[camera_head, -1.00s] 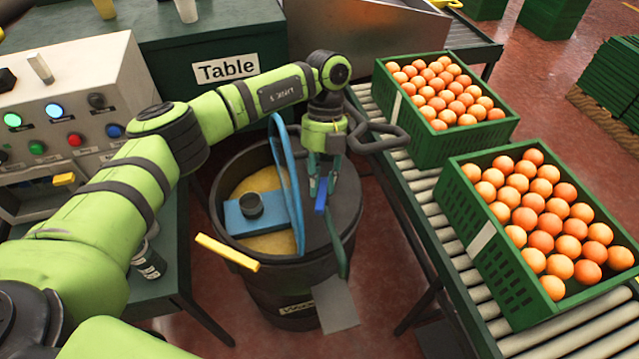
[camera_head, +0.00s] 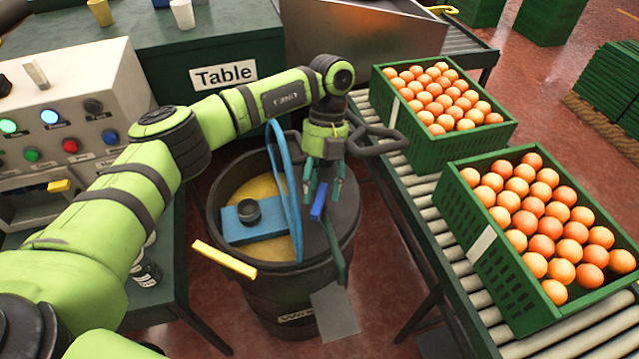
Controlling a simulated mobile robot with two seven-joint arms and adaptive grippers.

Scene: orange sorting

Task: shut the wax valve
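The wax barrel (camera_head: 222,262) is a dark round drum with yellowish wax showing in its open left half and a dark cover on the right half. A small blue lever (camera_head: 319,200), which looks like the valve handle, stands tilted over the cover at the top of a dark green strip (camera_head: 336,252) running down the front. My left gripper (camera_head: 323,196) points down over the cover. Its two teal fingers are spread apart, with the blue lever between or just in front of them; contact cannot be told. My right gripper is not in view.
A blue hoop (camera_head: 284,170) rises from the barrel beside a blue block (camera_head: 236,226). A yellow handle (camera_head: 224,259) sticks out front left. Orange crates (camera_head: 445,150) (camera_head: 487,247) stand on the roller conveyor (camera_head: 436,207) at right. The button panel (camera_head: 100,75) is at left.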

